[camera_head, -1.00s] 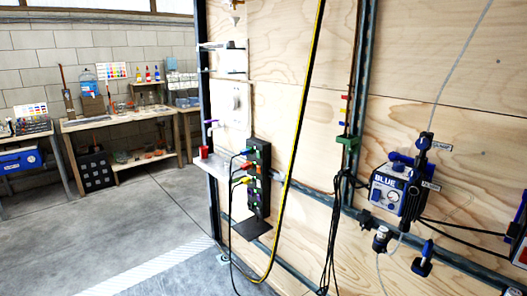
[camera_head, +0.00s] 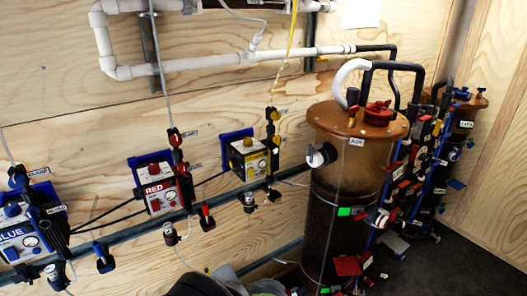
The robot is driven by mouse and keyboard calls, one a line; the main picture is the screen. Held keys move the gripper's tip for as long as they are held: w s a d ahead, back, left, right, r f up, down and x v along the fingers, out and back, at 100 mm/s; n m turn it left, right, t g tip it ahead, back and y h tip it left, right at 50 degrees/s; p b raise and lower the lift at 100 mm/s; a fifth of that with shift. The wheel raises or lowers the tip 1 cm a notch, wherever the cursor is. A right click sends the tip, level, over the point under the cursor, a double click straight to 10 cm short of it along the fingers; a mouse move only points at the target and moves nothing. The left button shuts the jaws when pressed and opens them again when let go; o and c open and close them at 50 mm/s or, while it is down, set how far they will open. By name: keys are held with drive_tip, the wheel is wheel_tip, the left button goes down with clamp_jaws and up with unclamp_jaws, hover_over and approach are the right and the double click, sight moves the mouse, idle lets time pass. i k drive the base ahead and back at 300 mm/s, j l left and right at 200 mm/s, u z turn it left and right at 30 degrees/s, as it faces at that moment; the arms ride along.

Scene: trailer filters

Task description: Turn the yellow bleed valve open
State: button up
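The yellow pump unit (camera_head: 249,158) hangs on the plywood wall near the middle of the head view, left of a large brown tank. A dark valve with a yellowish handle (camera_head: 272,114) stands upright at its upper right. A second small dark handle with yellow (camera_head: 273,194) sits below it on the right. These parts are small, and I cannot tell which is the bleed valve or whether it is open. My gripper cannot be made out; only dark and grey rounded shapes, perhaps my arm, show at the bottom edge.
The red pump unit (camera_head: 156,189) and the blue pump unit (camera_head: 22,236) hang to the left. The brown tank (camera_head: 335,215) stands close on the right, with several valves beyond it. White pipes (camera_head: 200,62) run above. A metal rail (camera_head: 120,235) crosses below the pumps.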

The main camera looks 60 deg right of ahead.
sight(277, 140)
drive_tip(key=z, duration=2)
